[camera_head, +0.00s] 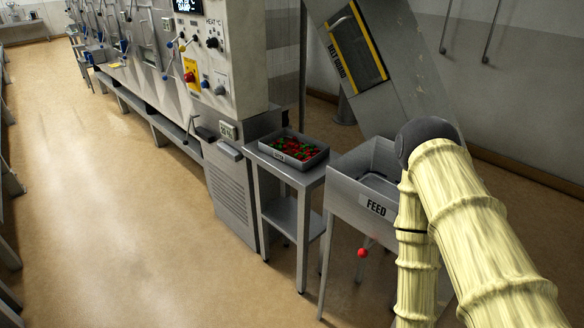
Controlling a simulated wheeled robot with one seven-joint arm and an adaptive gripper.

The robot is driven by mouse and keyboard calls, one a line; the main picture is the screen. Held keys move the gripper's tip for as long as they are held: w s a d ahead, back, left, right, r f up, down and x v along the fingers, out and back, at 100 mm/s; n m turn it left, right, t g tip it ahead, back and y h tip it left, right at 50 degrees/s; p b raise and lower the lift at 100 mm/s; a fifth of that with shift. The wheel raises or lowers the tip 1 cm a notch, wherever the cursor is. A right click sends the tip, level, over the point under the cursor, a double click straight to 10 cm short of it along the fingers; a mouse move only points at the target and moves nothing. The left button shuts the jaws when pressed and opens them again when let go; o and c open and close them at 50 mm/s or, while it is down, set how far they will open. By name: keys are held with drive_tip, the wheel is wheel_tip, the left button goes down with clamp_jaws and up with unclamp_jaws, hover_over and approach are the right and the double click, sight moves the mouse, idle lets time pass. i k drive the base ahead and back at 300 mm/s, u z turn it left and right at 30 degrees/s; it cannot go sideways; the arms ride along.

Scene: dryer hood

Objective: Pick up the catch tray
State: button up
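A grey rectangular tray (314,160) sits on a small metal side table (310,181), beside the machine's control cabinet. It holds many small red and green pieces. A small light label is on its front wall, too small to read; it looks like the catch tray. My arm, in a pale yellow bamboo-like cover, stands at the right, bent at a dark joint, with one section running down out of the bottom of the view. My gripper is not in view, so whether it is open or shut does not show.
A metal hopper marked FEED (376,208) stands right of the side table, close to my arm, with a red knob (362,253) below. The control cabinet (231,80) rises behind left of the tray. A sloped chute (350,50) is behind. Open floor (120,220) lies left.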

sight(302, 152)
drive_tip(key=z, duration=0.15)
drive_tip(key=k, duration=0.4)
drive_tip(key=u, duration=1.5)
drive_tip(key=i, duration=2)
drive_tip(key=z, duration=0.65)
